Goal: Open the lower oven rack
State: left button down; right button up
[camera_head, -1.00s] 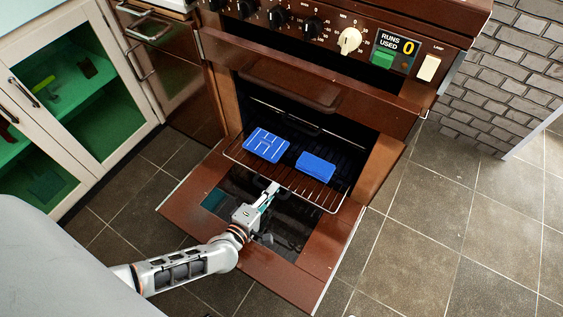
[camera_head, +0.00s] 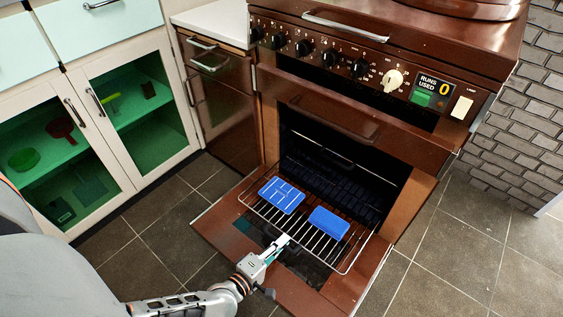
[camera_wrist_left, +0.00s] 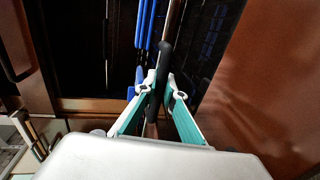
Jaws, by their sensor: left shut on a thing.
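The oven's brown door is down. The lower wire rack (camera_head: 306,241) is slid partly out over it, carrying two blue flat items: a slatted one (camera_head: 282,195) and a plain block (camera_head: 329,222). My left gripper (camera_head: 283,242) reaches in from the left to the rack's front edge. In the left wrist view its fingers (camera_wrist_left: 163,88) are closed around a dark bar-like handle (camera_wrist_left: 165,62) at the rack's front. The fingers hide part of the handle. My right gripper is not in view.
The open door (camera_head: 217,226) lies below the rack, above the tiled floor. A glass-fronted cabinet (camera_head: 125,180) with green shelves stands left. Stove knobs (camera_head: 360,68) run along the top panel. The floor (camera_head: 440,260) to the right is clear.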

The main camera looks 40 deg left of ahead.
pick_arm(q)
jog(key=c, duration=2.1)
grip_release()
jog(key=shift+c, duration=0.2)
jog(key=shift+r, duration=0.1)
